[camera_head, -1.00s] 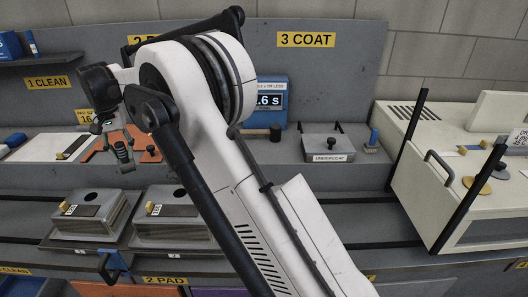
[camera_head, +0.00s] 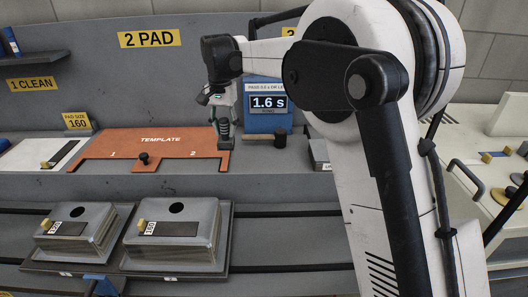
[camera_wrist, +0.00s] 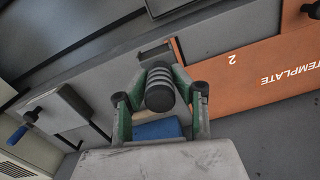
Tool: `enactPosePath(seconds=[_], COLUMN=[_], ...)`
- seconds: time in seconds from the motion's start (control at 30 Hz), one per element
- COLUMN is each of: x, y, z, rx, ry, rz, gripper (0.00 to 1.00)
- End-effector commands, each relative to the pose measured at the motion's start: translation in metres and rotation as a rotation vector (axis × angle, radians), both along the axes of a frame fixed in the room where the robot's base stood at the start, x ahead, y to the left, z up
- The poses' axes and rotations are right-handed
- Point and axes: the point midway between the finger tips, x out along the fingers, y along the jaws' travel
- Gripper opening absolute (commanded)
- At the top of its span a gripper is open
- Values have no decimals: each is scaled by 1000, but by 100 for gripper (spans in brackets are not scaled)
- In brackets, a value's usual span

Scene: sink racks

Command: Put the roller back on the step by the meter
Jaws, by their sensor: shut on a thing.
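My gripper (camera_head: 223,138) hangs left of the blue meter (camera_head: 268,104), over the right end of the orange template. In the wrist view my gripper (camera_wrist: 160,92) is shut on a dark ribbed cylinder, the roller (camera_wrist: 160,86), with its round end towards the camera. The meter reads 1.6 s. A black block with a pale wooden bar (camera_head: 262,137) lies in front of it. The grey step (camera_head: 300,158) by the meter is bare just to the right.
The orange template (camera_head: 150,148) lies left of the meter. A grey undercoat box (camera_head: 320,152) stands to the right, partly behind my arm. Two grey boxes (camera_head: 75,228) with holes (camera_head: 176,208) sit on the lower shelf. The back panel rises behind.

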Motion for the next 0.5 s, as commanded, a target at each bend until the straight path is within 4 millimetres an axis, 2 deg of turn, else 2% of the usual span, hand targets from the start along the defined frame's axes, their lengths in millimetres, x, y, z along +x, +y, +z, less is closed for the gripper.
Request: enactPosePath(seconds=[0.3,0.5], x=[46,69], y=[-45,-67], z=[-36,-56], rx=[0,0], ry=[0,0], rz=[-4,-2], gripper=[0,0])
